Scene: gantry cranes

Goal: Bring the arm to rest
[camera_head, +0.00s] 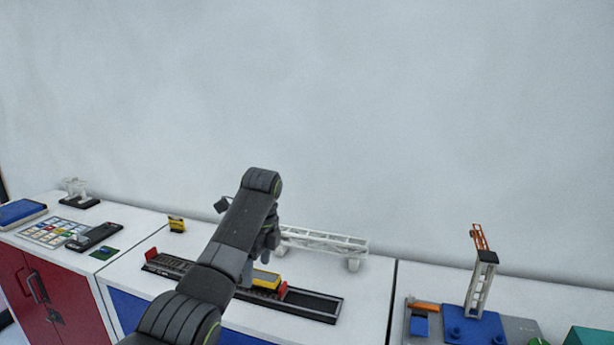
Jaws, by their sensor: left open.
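My left arm reaches up from the bottom of the head view, over the middle white worktop (125,274). Its gripper (250,272) points down behind the forearm and is mostly hidden by it. The gripper is close to a yellow block (265,279) on a dark track (318,304). I cannot tell whether they touch. The jaws are open. My right gripper is out of view.
A white lattice crane (325,241) stands behind the arm. Red stops (151,254) sit on the track. To the right, an orange and white crane (480,280) stands on a blue base (470,328). A colored card (52,232) lies at left.

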